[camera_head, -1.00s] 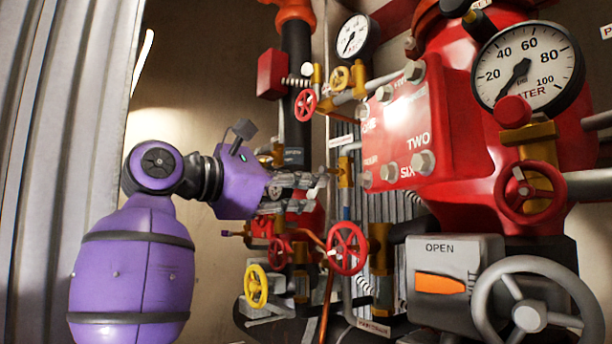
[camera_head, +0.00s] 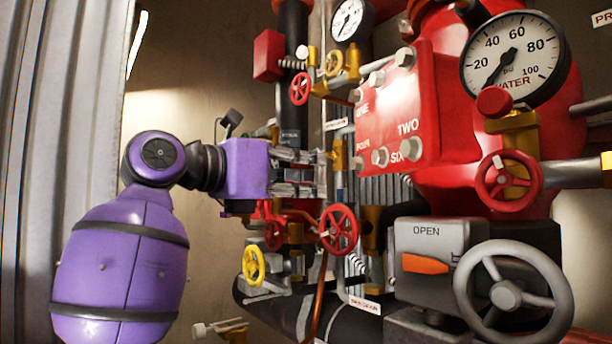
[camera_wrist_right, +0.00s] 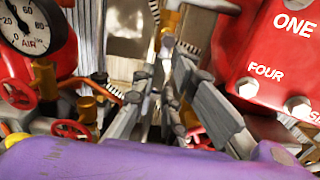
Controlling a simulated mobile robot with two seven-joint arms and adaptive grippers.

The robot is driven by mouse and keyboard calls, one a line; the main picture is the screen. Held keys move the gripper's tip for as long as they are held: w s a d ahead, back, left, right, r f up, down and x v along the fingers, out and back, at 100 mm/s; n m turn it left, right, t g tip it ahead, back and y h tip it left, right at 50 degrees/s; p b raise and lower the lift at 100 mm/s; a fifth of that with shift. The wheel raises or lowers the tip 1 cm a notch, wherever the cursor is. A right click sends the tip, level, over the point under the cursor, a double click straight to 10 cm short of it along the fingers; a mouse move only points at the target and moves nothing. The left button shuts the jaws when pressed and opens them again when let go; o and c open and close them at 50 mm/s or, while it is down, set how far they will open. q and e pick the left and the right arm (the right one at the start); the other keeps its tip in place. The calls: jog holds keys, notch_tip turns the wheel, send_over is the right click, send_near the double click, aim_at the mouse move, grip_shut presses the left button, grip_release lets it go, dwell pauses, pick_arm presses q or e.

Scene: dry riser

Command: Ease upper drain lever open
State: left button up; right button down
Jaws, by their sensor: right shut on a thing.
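My right gripper (camera_head: 310,174) reaches in from the left at the end of the purple arm, among the pipes left of the red numbered plate. In the right wrist view its fingers (camera_wrist_right: 167,62) are close together around a thin grey piece that seems to be the upper drain lever (camera_wrist_right: 166,44). The fingers mostly hide that piece, so its angle is unclear. A brass fitting (camera_head: 339,155) stands just right of the fingertips. My left gripper is not in view.
A red handwheel (camera_head: 339,229) and a yellow handwheel (camera_head: 253,265) sit below the gripper. The red numbered plate (camera_head: 392,118) is close on the right. A grey box marked OPEN (camera_head: 436,247) has a large grey wheel (camera_head: 510,295). Bare wall lies above the arm.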

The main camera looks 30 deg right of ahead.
jog(key=shift+f, duration=0.1)
dwell(0.4)
jog(key=c, duration=1.8)
grip_release()
jog(key=shift+o, duration=0.2)
jog(key=s+a, duration=0.1)
jog(key=a, duration=1.1)
